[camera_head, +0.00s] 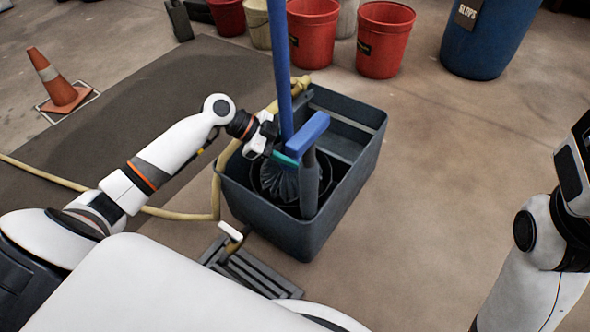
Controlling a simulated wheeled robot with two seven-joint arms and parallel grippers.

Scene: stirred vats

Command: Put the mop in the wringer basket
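The mop has a long blue handle (281,70) that rises out of the top of the view. Its grey strand head (275,182) hangs inside the round dark wringer basket (257,180), within the grey bucket (345,190). A teal piece (284,160) shows just above the strands. The wringer lever (309,185) stands upright with a blue grip (307,132), partly covering the mop head. My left gripper (272,143) is at the lower mop handle, by the teal piece; whether its fingers are closed on it is unclear. My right arm is at the right edge, its gripper out of view.
A yellow hose (217,190) runs along the bucket's left side. A grey slatted piece (250,268) lies in front. Red buckets (384,40) and a blue slops barrel (487,35) stand behind. A cone (58,82) is far left. The floor right is clear.

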